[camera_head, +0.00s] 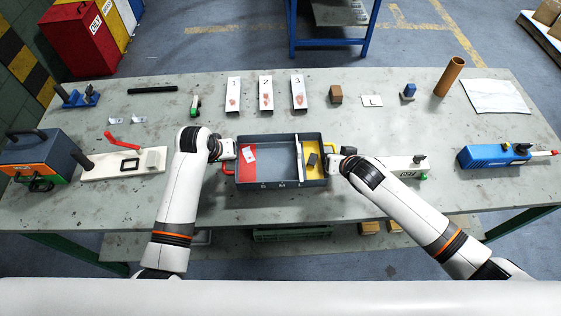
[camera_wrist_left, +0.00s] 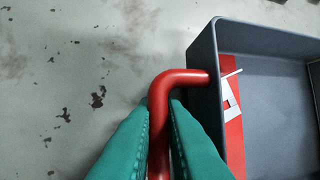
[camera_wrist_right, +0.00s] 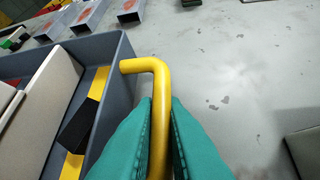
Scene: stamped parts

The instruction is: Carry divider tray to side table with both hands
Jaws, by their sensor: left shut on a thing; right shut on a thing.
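The divider tray (camera_head: 281,184) is a dark grey box with a red section at left, a bare grey middle and a yellow section at right. A pale divider (camera_head: 300,157) stands near its right side. A white part (camera_head: 249,155) lies in the red section and a dark block (camera_head: 312,159) in the yellow one. My left gripper (camera_head: 230,160) is shut on the red handle (camera_wrist_left: 157,110), also clear in the left wrist view (camera_wrist_left: 160,125). My right gripper (camera_head: 335,160) is shut on the yellow handle (camera_wrist_right: 159,100). I cannot tell whether the tray touches the table.
The grey workbench (camera_head: 215,210) holds several numbered channels (camera_head: 266,92) behind the tray, a white fixture with a red lever (camera_head: 122,160) at left and a blue tool (camera_head: 495,155) at right. A blue side table (camera_head: 330,40) stands beyond the bench's far edge.

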